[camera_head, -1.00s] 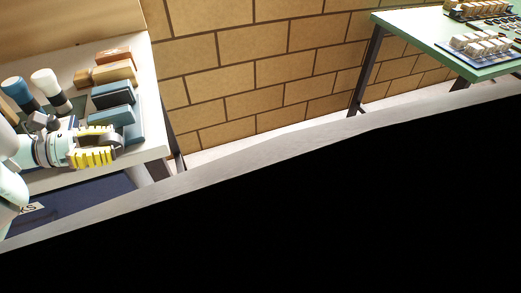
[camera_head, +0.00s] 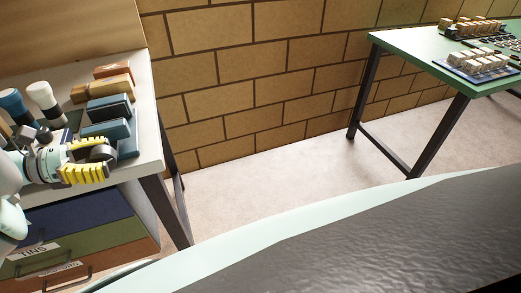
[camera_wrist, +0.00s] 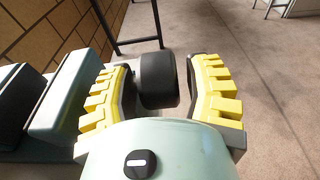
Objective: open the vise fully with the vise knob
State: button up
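The vise (camera_head: 107,130) stands on the pale bench at the left of the head view. It shows as blue-grey blocks, and a gap separates two of them. In the wrist view these blocks (camera_wrist: 68,95) are at the left. The dark round vise knob (camera_wrist: 158,80) is between the yellow-padded fingers of my gripper (camera_wrist: 162,85). The fingers are open around it, with a visible gap on both sides. In the head view my gripper (camera_head: 100,158) is at the vise's near side, and it partly hides the knob there.
Wooden blocks (camera_head: 112,70) and white- and blue-topped items (camera_head: 42,95) stand on the bench (camera_head: 146,120). Drawers (camera_head: 85,225) are below. A green table (camera_head: 400,42) with boxed pieces stands at the right. The floor (camera_head: 270,185) between is clear.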

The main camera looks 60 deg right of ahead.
aim_at(95, 150)
jog(key=shift+o, duration=0.9)
jog(key=shift+a, duration=0.1)
jog(key=shift+r, duration=0.1)
jog(key=shift+w+r, duration=0.1)
jog(key=shift+r, duration=4.85)
